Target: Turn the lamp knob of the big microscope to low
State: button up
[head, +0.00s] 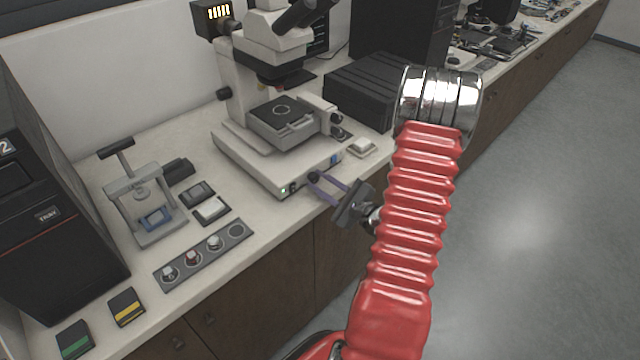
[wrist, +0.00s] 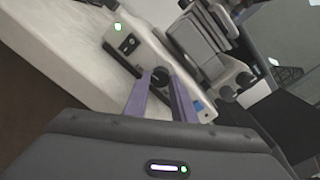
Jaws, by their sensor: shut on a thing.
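The big microscope (head: 262,150) stands on the bench, with a pale base and a dark stage. Its lamp knob (head: 313,176) is a small dark knob on the front face of the base, right of a small green light (head: 284,190). My gripper (head: 316,182) reaches it from the front with two purple fingers. In the wrist view the knob (wrist: 160,75) sits between the fingertips (wrist: 161,79), and the gripper is shut on it. The knob's pointer or setting cannot be made out.
A small pale dish or block (head: 361,148) lies just right of the microscope base. A black ribbed box (head: 372,92) stands behind it. To the left are a hand press (head: 143,200) and a strip with several knobs (head: 203,254). The bench front beside my arm is clear.

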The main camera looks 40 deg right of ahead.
jog(key=shift+a+n, duration=0.1)
jog(key=shift+n, duration=1.8)
jog(key=o, duration=1.1)
jog(key=shift+c, duration=0.2)
jog(key=shift+s, duration=0.15)
